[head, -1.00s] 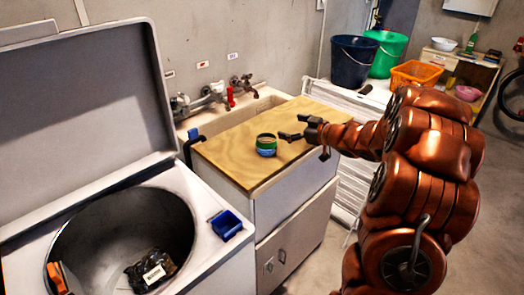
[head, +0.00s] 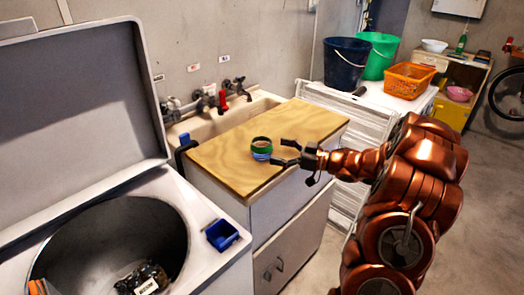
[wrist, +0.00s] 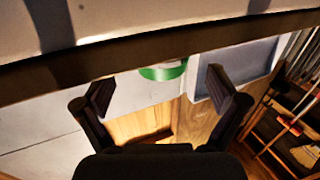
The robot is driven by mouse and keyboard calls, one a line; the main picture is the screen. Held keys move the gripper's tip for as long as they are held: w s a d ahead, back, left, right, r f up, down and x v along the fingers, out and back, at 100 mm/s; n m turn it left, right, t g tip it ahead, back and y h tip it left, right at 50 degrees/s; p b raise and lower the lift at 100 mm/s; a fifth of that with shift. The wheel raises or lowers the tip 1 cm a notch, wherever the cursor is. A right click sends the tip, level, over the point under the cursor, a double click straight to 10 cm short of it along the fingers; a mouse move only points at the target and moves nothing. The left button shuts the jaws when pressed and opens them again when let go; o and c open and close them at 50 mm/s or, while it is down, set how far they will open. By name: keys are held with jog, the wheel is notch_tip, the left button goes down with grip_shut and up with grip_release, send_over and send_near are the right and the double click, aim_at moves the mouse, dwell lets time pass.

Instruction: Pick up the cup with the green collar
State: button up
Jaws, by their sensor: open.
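The cup with the green collar (head: 261,149) stands upright on the wooden board (head: 225,168) beside the sink. It has a green band above a blue lower part. My gripper (head: 279,152) is open and just right of the cup in the head view, its fingers pointing at it. No contact with the cup is clear. In the wrist view, the cup's green band (wrist: 163,73) shows between the two spread fingertips of my gripper (wrist: 160,78). The rest of the cup is mostly cut off there by a dark edge across the top.
A sink with taps (head: 222,98) lies behind the board. An open-lidded drum machine (head: 200,205) with a small blue box (head: 222,235) is at left. Dark blue (head: 345,64) and green (head: 378,55) buckets and an orange basket (head: 409,80) stand behind.

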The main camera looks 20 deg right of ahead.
aim_at(271, 148)
jog(key=shift+w+a+r+p, duration=0.2)
jog(key=shift+w+a, duration=0.25)
jog(key=shift+a, duration=0.1)
jog(key=shift+w+a+r+p, duration=0.15)
jog(key=shift+w+a+p, duration=0.05)
jog(key=shift+w+a, duration=0.25)
jog(key=shift+x, duration=0.9)
jog(key=shift+f, duration=0.15)
jog(key=shift+c, duration=0.3)
jog(key=c, duration=1)
